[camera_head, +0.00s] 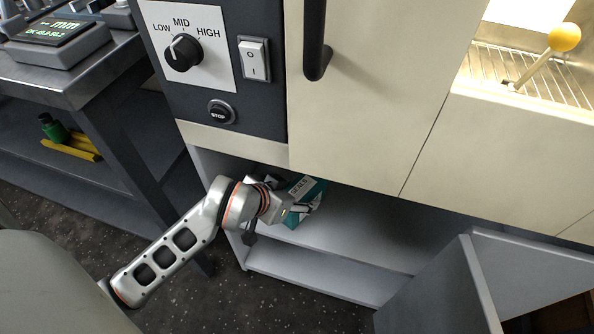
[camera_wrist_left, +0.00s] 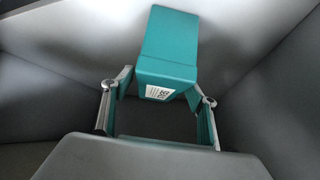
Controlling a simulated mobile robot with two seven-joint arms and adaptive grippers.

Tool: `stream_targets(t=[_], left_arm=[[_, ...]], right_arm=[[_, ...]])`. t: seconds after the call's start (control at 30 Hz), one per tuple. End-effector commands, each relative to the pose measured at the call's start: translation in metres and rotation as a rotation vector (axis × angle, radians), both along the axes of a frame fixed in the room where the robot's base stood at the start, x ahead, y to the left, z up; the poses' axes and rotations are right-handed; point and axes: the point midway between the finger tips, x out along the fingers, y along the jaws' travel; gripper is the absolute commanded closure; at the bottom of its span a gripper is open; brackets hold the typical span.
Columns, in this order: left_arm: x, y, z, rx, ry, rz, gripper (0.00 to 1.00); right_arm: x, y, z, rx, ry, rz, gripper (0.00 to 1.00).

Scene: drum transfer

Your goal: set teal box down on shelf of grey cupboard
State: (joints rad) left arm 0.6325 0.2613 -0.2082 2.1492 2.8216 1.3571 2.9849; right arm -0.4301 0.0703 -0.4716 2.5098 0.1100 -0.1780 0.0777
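The teal box (camera_head: 316,191) with a white "SEALS" label is in the open lower part of the grey cupboard, at or just above the shelf (camera_head: 345,240). My left gripper (camera_head: 299,207) reaches in from the left and partly hides the box. In the left wrist view the box (camera_wrist_left: 168,42) is between the two fingers (camera_wrist_left: 161,92), which sit close against its sides near the labelled end. The gripper looks shut on it. Whether the box's underside touches the shelf is hidden. My right gripper is in neither view.
The cupboard's upright left side and the cream panel (camera_head: 365,90) above bound the opening. A control panel with a dial (camera_head: 184,52) is above left. A grey door-like panel (camera_head: 440,290) stands at lower right. The shelf right of the box is clear. A metal bench (camera_head: 85,70) is at left.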

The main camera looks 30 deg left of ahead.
Motion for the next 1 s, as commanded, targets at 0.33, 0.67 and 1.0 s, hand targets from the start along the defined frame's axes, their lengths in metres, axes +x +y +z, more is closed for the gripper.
stream_targets(t=[0.33,0.67,1.0], left_arm=[[0.001,0.001,0.007,0.002,-0.004,0.000,0.42],[-0.042,0.005,0.054,-0.002,-0.010,0.002,0.42],[-0.079,0.010,0.086,0.000,-0.003,0.001,0.42]], right_arm=[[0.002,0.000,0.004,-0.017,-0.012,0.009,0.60],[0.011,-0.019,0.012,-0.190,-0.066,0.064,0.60],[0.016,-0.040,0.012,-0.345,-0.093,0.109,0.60]])
